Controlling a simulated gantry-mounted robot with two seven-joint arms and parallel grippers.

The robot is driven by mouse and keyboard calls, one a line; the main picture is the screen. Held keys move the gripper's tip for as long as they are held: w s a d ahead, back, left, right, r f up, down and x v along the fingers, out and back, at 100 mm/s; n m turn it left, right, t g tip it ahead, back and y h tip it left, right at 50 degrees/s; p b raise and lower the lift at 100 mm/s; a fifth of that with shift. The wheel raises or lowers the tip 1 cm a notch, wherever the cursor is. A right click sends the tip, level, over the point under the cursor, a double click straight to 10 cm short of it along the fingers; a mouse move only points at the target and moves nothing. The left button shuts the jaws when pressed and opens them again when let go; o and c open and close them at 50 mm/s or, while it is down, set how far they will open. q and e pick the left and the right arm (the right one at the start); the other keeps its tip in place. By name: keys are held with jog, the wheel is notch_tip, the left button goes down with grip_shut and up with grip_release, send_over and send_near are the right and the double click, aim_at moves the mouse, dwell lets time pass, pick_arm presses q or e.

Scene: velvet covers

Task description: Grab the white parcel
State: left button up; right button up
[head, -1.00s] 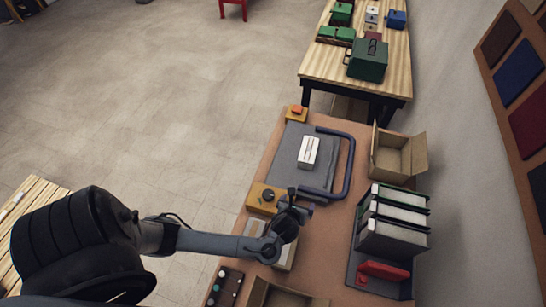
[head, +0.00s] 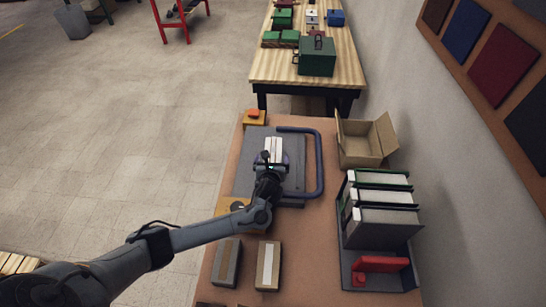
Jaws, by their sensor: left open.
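The white parcel (head: 274,144) lies on the dark grey plate (head: 252,168) of a bench device with a blue bar handle (head: 320,165). My left gripper (head: 271,160) is over the near end of the parcel, jaws open. The gripper and wrist hide the parcel's near part, and I cannot tell whether the fingers touch it. My right gripper is not in view.
An open cardboard box (head: 362,142) and a rack of upright binders (head: 384,220) stand on the right, with a red item (head: 380,265) below them. Two small boxes, grey (head: 227,263) and tan (head: 267,265), lie nearer. An orange button (head: 253,113) sits at the far left corner.

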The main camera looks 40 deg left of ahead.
aim_at(273, 153)
pick_arm(q)
jog(key=shift+b+x, duration=0.9)
jog(key=shift+x, duration=1.85)
jog(key=shift+d, duration=0.1)
jog(key=c, duration=1.2)
jog(key=shift+r, duration=0.1)
jog(key=shift+c, duration=0.8)
